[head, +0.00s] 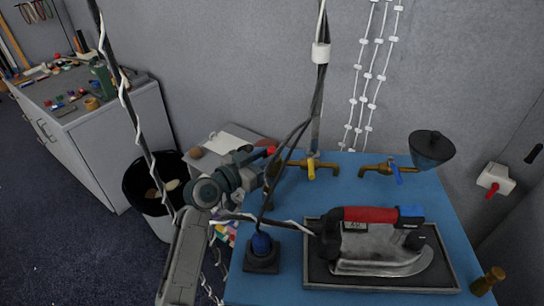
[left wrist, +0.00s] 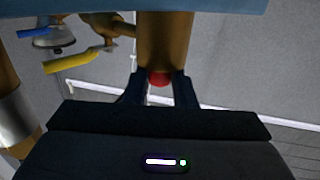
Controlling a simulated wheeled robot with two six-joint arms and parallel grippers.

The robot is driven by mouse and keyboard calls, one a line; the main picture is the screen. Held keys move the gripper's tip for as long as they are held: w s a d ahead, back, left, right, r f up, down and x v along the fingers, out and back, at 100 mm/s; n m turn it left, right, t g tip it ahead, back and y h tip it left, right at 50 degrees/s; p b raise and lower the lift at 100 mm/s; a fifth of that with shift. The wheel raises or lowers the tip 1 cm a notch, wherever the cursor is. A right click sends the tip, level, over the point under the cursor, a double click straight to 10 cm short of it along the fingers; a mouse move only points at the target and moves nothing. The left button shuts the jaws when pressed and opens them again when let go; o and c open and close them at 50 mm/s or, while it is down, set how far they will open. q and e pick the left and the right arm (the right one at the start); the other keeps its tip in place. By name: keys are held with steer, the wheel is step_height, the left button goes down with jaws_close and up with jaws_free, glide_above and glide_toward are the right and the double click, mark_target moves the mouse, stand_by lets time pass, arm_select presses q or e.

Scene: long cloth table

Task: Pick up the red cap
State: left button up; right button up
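The red cap shows in the left wrist view (left wrist: 160,79) as a small rounded red piece at the end of a brown cylinder (left wrist: 166,38). My left gripper (left wrist: 159,88) has its two dark fingers apart, one on each side of the cap. The cap fills the gap near the fingertips, and I cannot tell whether the fingers touch it. In the head view my left gripper (head: 270,168) is at the left rear edge of the blue table, and a red bit (head: 269,151) shows at its far side. My right gripper is not in view.
The blue table (head: 290,280) bears a red-handled iron (head: 380,250) on a dark tray and a dark blue-topped piece (head: 262,250). Brass taps with yellow (head: 311,172) and blue (head: 396,174) handles stand behind. A black bin (head: 150,185) stands left. Cables hang near my arm.

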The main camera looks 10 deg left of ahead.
arm_select(q)
steer(key=shift+c, duration=0.9)
